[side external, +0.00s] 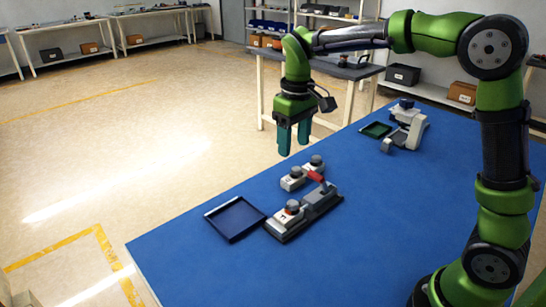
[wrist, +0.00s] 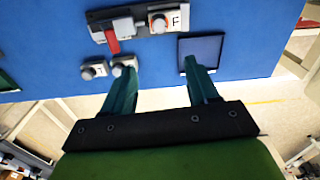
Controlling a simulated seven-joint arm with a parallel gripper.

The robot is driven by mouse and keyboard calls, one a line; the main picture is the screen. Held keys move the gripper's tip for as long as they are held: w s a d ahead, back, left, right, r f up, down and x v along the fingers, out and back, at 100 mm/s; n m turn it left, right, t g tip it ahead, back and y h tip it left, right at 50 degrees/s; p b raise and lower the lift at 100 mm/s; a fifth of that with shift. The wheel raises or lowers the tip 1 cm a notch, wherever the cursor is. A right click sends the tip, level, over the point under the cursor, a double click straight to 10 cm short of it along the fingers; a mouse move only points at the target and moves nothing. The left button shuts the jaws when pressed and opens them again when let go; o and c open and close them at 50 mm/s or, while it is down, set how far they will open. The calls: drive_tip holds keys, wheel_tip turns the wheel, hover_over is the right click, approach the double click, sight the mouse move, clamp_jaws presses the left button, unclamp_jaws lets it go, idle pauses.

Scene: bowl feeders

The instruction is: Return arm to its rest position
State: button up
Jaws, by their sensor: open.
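My green arm reaches over the blue table (side external: 370,215). My gripper (side external: 294,150) hangs fingers-down above the table's far left edge, open and empty. In the wrist view its two teal fingers (wrist: 160,65) are spread apart, with nothing between them. The fingers are clear of the objects on the table.
A grey fixture with a red lever (side external: 316,177) stands below my gripper, with two small knobbed blocks (side external: 292,182) beside it. A knobbed block marked F (wrist: 170,20) sits on it. A dark tray (side external: 236,219) lies left. A white device (side external: 406,125) and green tray (side external: 376,130) stand farther back.

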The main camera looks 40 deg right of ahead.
drive_tip(key=s+a+r+m+t+y, duration=0.1)
drive_tip(key=s+m+t, duration=0.3)
drive_tip(key=s, duration=1.4)
drive_tip(key=r+t+y, duration=0.1)
drive_tip(key=t, duration=0.2)
drive_tip(key=shift+s+m, duration=0.3)
drive_tip(key=shift+r, duration=0.1)
